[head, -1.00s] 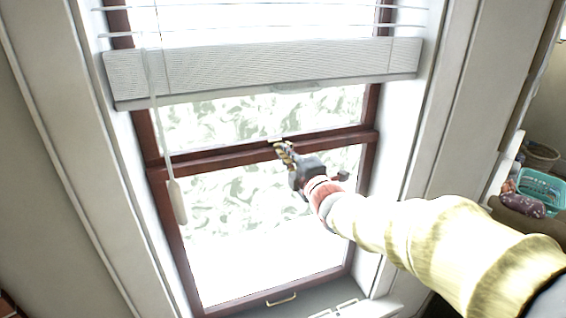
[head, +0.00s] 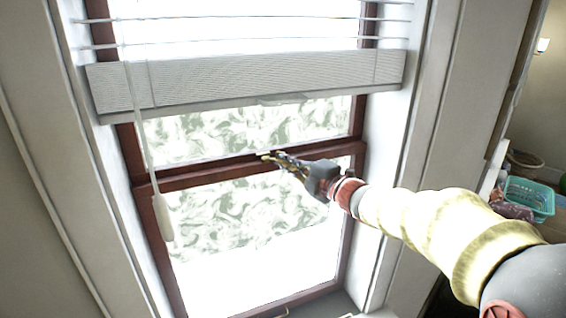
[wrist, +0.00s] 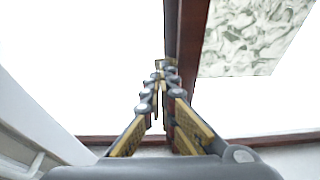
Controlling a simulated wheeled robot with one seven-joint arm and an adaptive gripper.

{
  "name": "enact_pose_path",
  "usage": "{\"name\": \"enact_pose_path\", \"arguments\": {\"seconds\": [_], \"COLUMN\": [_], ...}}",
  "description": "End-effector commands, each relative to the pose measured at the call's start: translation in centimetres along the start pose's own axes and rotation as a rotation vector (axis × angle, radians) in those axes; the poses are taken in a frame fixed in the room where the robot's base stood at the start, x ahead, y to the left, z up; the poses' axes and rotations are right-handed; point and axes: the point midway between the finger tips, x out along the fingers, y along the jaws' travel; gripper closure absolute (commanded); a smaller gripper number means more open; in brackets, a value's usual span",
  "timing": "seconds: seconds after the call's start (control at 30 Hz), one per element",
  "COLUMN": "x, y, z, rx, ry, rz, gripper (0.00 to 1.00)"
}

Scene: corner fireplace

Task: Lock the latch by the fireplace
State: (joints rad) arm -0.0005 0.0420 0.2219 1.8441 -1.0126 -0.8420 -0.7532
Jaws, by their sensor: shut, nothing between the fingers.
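The window (head: 240,170) has a dark red-brown frame with a middle rail (head: 200,175). The latch (head: 264,153) is a small pale piece on that rail, mostly hidden by my fingertips. My gripper (head: 268,157) comes in from the right with its fingers shut and nothing between them. Its tips are at the latch in the head view; I cannot tell whether they touch it. In the wrist view, the shut fingertips of my gripper (wrist: 162,72) lie beside the red-brown rail (wrist: 190,45). A small tan-grey piece, likely the latch (wrist: 166,62), shows just beyond the tips.
A partly raised white blind (head: 250,80) hangs above the rail. Its cord pull (head: 162,215) hangs at the left. The white window casing (head: 435,140) stands close to my arm on the right. A teal basket (head: 530,197) is at the far right.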

Motion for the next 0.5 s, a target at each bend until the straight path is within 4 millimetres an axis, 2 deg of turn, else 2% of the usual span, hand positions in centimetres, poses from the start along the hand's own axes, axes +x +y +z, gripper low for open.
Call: {"name": "enact_pose_path", "arguments": {"seconds": [0.27, 0.33, 0.5], "x": [0.5, 0.7, 1.2], "y": [0.0, -0.1, 0.0], "z": [1.7, 2.5, 3.0], "rx": [-0.002, -0.001, -0.001], "ry": [-0.001, 0.053, 0.136], "rz": [0.001, -0.001, 0.001], "gripper": [1.00, 1.00, 1.00]}}
